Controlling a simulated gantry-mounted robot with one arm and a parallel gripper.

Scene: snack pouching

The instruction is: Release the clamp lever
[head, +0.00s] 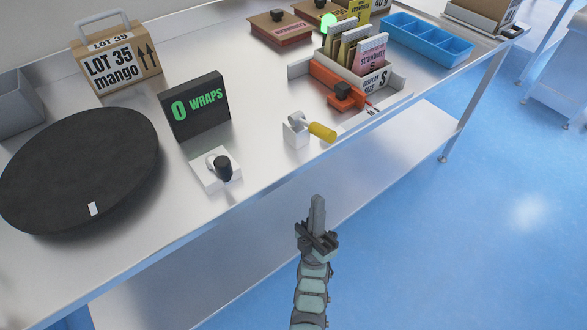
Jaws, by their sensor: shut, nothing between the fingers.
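A lever with a yellow grip (322,131) sits on a small white block (295,133) near the table's front edge; it looks like the clamp lever. Its yellow grip points right and towards the front edge. Beside it, an orange slide (325,74) with a black knob (343,91) lies at the front of a white tray (395,84) marked "DISPLAY S". My gripper (318,203) is shut and empty. In the picture it is below the lever, in front of the table edge and apart from the lever.
A black round turntable (75,170), a "0 WRAPS" display (195,107) and a white base with a black knob (222,168) stand to the left. Pouches (370,55) stand in the tray. A blue divided bin (425,40) is at the back right.

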